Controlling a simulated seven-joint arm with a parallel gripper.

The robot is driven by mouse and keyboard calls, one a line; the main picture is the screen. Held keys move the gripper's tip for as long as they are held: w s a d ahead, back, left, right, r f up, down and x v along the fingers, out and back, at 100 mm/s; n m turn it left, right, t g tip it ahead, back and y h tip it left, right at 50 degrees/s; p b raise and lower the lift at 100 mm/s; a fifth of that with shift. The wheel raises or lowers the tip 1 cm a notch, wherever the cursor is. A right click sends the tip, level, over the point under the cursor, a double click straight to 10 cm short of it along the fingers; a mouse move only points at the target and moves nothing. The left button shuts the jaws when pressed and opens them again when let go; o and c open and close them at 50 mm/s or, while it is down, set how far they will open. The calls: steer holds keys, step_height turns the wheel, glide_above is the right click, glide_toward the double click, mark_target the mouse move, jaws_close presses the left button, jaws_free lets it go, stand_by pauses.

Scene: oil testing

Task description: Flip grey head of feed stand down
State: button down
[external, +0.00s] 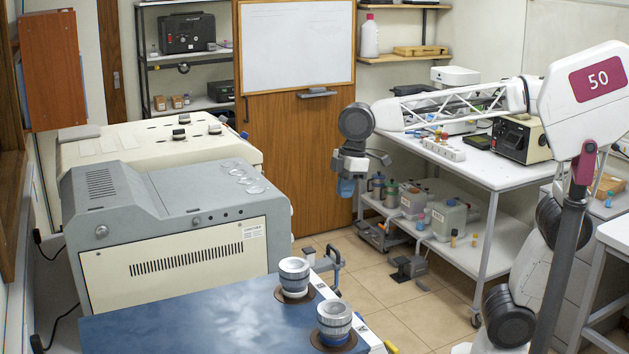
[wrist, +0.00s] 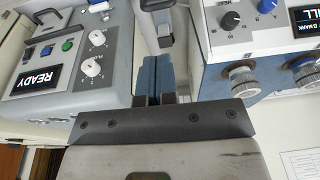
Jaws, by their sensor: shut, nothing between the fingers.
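My gripper (external: 346,187) hangs in mid-air in front of the wooden door, its blue fingers pointing down. In the wrist view its two blue fingers (wrist: 157,78) are shut together with nothing between them. A narrow grey piece with a dark end (wrist: 160,22) shows beyond the fingertips, between the two machines; it may be the head of the feed stand, and I see no contact with it. In the external view a grey-blue bracket (external: 334,264) stands behind the blue-topped machine, below my gripper. It may be the feed stand; its lower part is hidden and its head's tilt is unclear.
A grey machine with a READY screen (wrist: 40,78) is at left in the wrist view. The blue-topped machine (external: 215,322) bears two ringed knobs. A cream-and-grey machine (external: 190,250) stands behind it. A white bench (external: 465,165) is at right.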

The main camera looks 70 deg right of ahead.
steer(key=shift+f, duration=0.1)
glide_above(336, 277)
step_height(336, 277, down, 14)
steer(key=shift+w+r, duration=0.15)
steer(key=shift+r, duration=0.05)
stand_by(0.7)
step_height(336, 277, down, 12)
steer(key=shift+f, duration=0.1)
stand_by(0.4)
steer(key=shift+f, duration=0.1)
step_height(336, 277, up, 15)
steer(key=s+d, duration=0.1)
steer(key=d, duration=0.1)
steer(key=shift+s+d+f, duration=0.15)
steer(key=shift+s+f, duration=0.05)
steer(key=shift+s, duration=0.15)
stand_by(0.4)
